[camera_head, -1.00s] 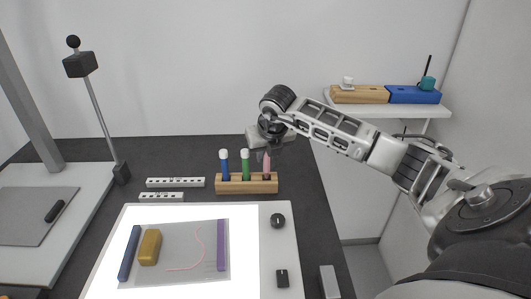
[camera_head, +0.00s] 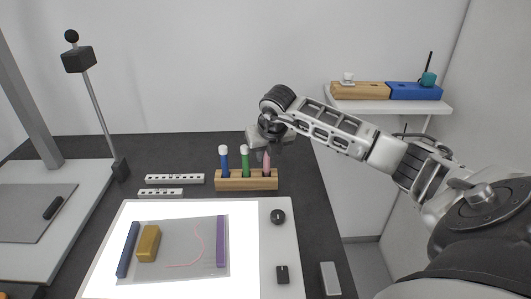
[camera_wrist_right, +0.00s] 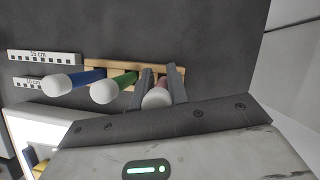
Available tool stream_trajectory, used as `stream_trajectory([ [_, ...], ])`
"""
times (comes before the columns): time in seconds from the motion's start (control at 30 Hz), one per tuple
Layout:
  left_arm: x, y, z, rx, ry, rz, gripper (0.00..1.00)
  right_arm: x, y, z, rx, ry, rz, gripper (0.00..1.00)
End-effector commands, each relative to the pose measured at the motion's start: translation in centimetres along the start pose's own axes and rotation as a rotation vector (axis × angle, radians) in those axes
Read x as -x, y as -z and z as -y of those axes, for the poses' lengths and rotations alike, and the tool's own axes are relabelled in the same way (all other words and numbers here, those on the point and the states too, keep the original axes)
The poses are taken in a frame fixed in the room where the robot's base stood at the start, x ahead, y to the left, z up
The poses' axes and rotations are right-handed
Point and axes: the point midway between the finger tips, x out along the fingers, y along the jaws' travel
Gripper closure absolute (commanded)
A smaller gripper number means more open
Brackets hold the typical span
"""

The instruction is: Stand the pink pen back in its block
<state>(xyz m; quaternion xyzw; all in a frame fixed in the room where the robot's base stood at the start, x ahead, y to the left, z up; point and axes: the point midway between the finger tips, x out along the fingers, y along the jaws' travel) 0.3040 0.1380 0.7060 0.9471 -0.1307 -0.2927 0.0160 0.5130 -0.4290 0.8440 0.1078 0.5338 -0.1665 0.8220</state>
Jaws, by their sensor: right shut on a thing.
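The wooden pen block (camera_head: 245,184) stands on the dark table behind the light panel. A blue pen (camera_head: 224,160) and a green pen (camera_head: 245,163) stand in it with white caps up. The pink pen (camera_head: 266,165) is upright at the block's right-hand hole; its lower end appears to be in the hole, but how deep I cannot tell. My right gripper (camera_head: 268,150) is shut on the pink pen from above. In the right wrist view the pink pen's white cap (camera_wrist_right: 156,98) shows between the two fingers. My left gripper is not in view.
Two scale bars (camera_head: 174,179) lie left of the block. The lit panel (camera_head: 246,250) in front carries a sheet with a purple strip, a yellow block and a blue bar. A stand (camera_head: 95,110) rises at left; a shelf (camera_head: 390,104) is at right.

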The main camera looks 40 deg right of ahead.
Motion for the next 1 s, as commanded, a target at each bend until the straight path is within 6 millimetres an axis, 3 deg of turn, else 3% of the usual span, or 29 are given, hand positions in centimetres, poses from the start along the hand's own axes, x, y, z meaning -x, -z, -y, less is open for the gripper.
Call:
stream_trajectory([
  [0.83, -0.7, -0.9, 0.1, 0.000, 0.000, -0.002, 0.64, -1.4, 0.6, 0.0, 0.000, 0.000, 0.001, 1.00],
  [0.87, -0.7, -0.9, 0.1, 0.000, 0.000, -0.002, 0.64, -1.4, 0.6, 0.0, 0.000, 0.000, 0.001, 0.81],
  [0.93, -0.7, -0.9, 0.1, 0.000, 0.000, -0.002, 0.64, -1.4, 0.6, 0.0, 0.000, 0.000, 0.001, 0.62],
  [1.0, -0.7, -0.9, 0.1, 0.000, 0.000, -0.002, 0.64, -1.4, 0.6, 0.0, 0.000, 0.000, 0.001, 0.59],
])
